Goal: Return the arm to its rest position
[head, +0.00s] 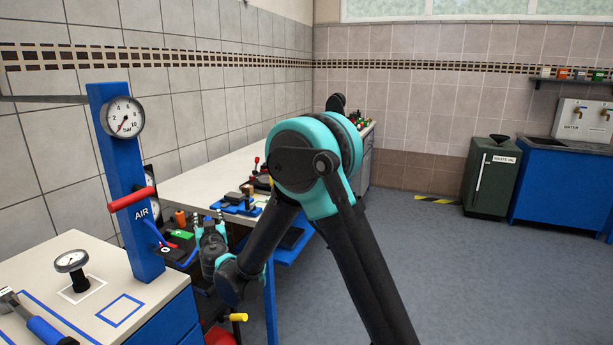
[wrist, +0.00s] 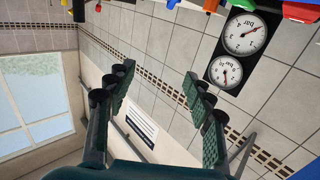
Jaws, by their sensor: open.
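My arm, black and teal, rises in the middle of the head view and bends down to the left. My gripper (head: 208,226) is at its end, low at the left, between the blue air post and the long bench. In the wrist view my gripper (wrist: 155,95) shows two green-padded fingers spread wide apart with nothing between them. Tiled wall, a window and two round gauges (wrist: 234,52) show behind the fingers. The wrist view appears upside down.
The blue air post (head: 130,190) with gauge and red handle stands close left of my gripper. The white-topped bench (head: 200,185) carries tools behind it. A green waste oil cabinet (head: 490,180) and blue water unit (head: 560,185) stand far right. The floor (head: 450,270) at right is clear.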

